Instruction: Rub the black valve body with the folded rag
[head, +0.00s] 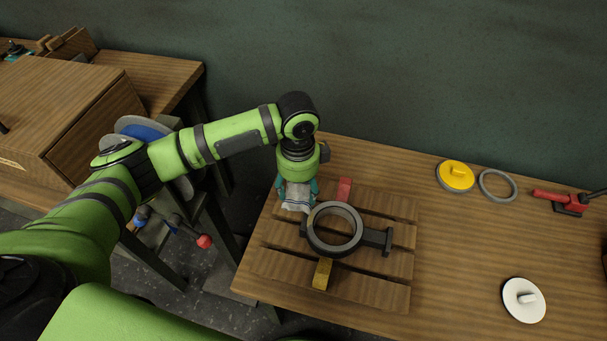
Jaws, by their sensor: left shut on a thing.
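The black valve body (310,233) is a dark ring with a stub to its right. It lies on a slatted wooden board (390,295) on the table. My left gripper (297,191) points down at the ring's upper left and is shut on the folded rag (297,203), a pale cloth. The rag is close to the ring's upper-left rim; I cannot tell whether they touch. The fingertips are partly hidden by the wrist and the rag. My right gripper is not in view.
A yellow disc (456,175), a grey ring (498,199), a red-handled tool (552,196) and a white disc (511,301) lie to the right. The table between is clear.

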